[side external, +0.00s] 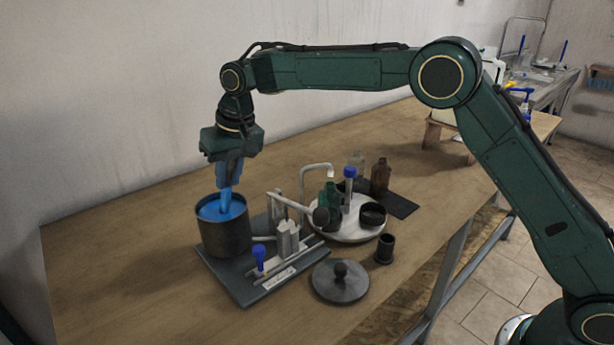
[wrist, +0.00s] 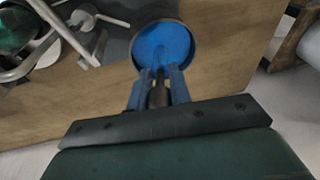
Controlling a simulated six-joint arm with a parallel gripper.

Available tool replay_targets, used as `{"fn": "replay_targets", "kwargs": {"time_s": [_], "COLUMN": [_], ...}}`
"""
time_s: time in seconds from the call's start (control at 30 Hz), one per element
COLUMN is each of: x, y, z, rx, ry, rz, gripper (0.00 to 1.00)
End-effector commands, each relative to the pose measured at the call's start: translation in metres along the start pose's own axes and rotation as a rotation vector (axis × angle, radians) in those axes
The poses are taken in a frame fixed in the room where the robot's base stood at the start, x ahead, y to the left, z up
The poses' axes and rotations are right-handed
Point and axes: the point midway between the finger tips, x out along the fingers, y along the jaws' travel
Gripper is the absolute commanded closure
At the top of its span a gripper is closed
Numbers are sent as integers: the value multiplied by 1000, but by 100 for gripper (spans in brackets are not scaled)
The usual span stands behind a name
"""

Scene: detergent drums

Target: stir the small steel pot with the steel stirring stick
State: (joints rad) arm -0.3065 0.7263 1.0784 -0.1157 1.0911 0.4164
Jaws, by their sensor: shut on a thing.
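The small steel pot (side external: 226,238) stands upright at the left end of the grey board, holding bright blue liquid (side external: 222,208). In the wrist view the pot's rim (wrist: 134,52) rings the blue liquid (wrist: 162,44) just beyond my fingers. My gripper (side external: 227,186) points down above the pot, its blue fingers shut on the steel stirring stick. The stick's dark upper part (wrist: 158,96) shows between the fingers (wrist: 160,74). Its lower end goes into the pot's mouth and is hard to tell from the blue liquid and fingers.
Beside the pot, the grey board (side external: 236,288) carries a pale stand (side external: 288,238) and a blue-topped tool (side external: 259,256). A dark knobbed lid (side external: 340,284) and a small black cup (side external: 385,249) lie nearby. A round white tray (side external: 352,234) holds several items. Table left of the pot is clear.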

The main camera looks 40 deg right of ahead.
Motion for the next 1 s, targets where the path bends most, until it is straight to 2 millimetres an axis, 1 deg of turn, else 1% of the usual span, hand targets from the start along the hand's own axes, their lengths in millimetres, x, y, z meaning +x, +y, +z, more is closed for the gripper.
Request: {"fn": "replay_targets", "kwargs": {"time_s": [0.2,0.4,1.0], "x": [-19,-31,-33], "y": [-2,-4,-4], "z": [-5,-7,-7], "rx": [-1,0,0], "ry": [3,2,2], "rz": [-1,-1,0], "gripper": [100,100,100]}}
